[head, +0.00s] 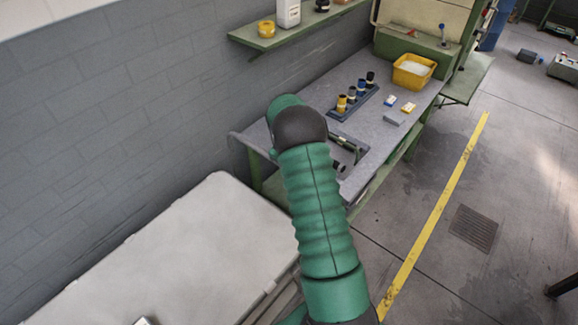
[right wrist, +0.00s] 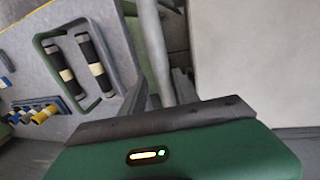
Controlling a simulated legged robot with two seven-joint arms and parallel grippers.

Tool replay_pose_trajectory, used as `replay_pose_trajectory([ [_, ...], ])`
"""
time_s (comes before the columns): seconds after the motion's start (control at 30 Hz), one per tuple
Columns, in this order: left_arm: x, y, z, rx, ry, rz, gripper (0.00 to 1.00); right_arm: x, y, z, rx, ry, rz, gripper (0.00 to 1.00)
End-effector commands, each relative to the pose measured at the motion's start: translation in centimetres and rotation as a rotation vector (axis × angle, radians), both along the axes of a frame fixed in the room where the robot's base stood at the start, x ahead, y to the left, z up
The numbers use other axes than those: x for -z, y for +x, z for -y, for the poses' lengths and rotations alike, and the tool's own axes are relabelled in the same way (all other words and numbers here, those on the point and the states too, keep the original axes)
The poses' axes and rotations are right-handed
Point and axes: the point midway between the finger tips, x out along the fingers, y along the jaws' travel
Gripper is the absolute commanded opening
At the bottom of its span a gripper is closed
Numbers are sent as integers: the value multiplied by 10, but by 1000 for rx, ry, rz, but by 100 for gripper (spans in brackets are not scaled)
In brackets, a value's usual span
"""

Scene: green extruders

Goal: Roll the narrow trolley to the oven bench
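A grey-topped bench (head: 330,181) with green legs stands along the wall, with a cream and green oven-like machine (head: 418,38) at its far end. A wide pale-topped unit (head: 190,255) stands at the lower left, near the bench's near end; I cannot tell whether it is the narrow trolley. My green right arm crosses the middle of the head view and hides part of the bench. My left gripper is not in view.
On the bench are a tray with dark rollers (right wrist: 82,66), a rack of small bottles (head: 352,100) and a yellow bin (head: 413,72). A green shelf (head: 285,36) hangs above. Open floor with a yellow line (head: 440,205) and a drain grate (head: 473,228) lies to the right.

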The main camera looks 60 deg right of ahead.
Motion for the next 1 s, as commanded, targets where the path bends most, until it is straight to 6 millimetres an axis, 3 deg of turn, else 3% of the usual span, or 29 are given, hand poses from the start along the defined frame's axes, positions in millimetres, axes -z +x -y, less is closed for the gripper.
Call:
replay_pose_trajectory([
  [0.3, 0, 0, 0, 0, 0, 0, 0, 0, -1, -3, 1, 2, -3, 44],
  [0.43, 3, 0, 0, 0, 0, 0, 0, -10, 0, -5, 0, 1, -1, 44],
  [0.57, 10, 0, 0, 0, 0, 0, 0, -38, 1, -9, 1, 0, 1, 44],
  [0.83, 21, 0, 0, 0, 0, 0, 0, -116, 4, -21, 1, 3, 2, 44],
  [1.0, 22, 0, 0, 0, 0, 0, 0, -149, 4, -26, 1, 5, -2, 44],
])
